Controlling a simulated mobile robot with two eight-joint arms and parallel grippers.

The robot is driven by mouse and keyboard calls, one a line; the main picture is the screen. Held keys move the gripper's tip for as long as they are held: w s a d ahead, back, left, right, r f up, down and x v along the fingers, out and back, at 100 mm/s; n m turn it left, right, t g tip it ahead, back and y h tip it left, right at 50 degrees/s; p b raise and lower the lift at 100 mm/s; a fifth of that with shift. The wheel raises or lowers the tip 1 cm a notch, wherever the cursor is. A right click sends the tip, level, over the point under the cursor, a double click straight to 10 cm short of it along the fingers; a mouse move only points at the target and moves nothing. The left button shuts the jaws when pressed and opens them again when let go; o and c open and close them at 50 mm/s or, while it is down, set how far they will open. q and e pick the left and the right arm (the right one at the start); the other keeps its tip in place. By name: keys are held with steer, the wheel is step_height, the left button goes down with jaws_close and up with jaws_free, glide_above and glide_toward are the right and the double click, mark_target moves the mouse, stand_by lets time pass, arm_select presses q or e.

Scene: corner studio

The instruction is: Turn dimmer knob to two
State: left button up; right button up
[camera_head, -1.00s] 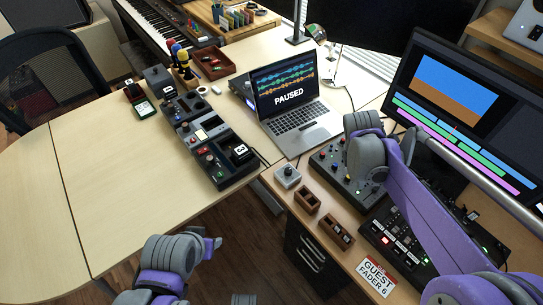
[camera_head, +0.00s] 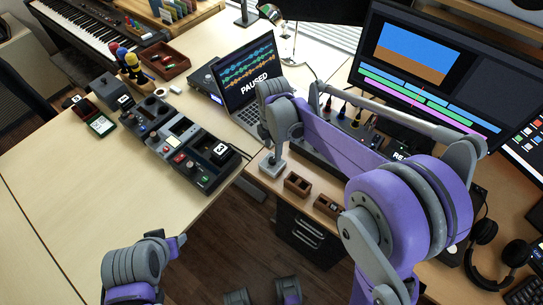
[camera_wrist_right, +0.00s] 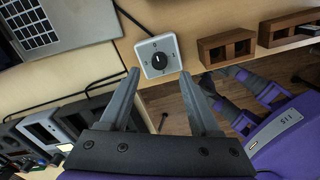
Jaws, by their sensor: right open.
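The dimmer is a small pale grey box with a round black knob (camera_wrist_right: 159,59) and tiny marks around it that are too small to read. In the head view the dimmer box (camera_head: 270,167) stands at the near left of the wooden desk, partly covered by my right gripper (camera_head: 279,148). In the right wrist view my right gripper (camera_wrist_right: 160,76) is open and empty, its two fingers to either side of the box's lower part. The knob lies just beyond the fingertips, and I see no contact.
Two brown wooden holders (camera_head: 297,185) (camera_head: 329,206) stand right of the dimmer. The open laptop (camera_head: 248,82) is behind it. A row of control boxes (camera_head: 205,160) is to the left. A control panel with cables is close to my right forearm.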

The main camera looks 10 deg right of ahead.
mark_target(272, 159)
step_height(272, 159, down, 5)
steer(key=shift+f, duration=0.15)
jaws_close()
stand_by(0.4)
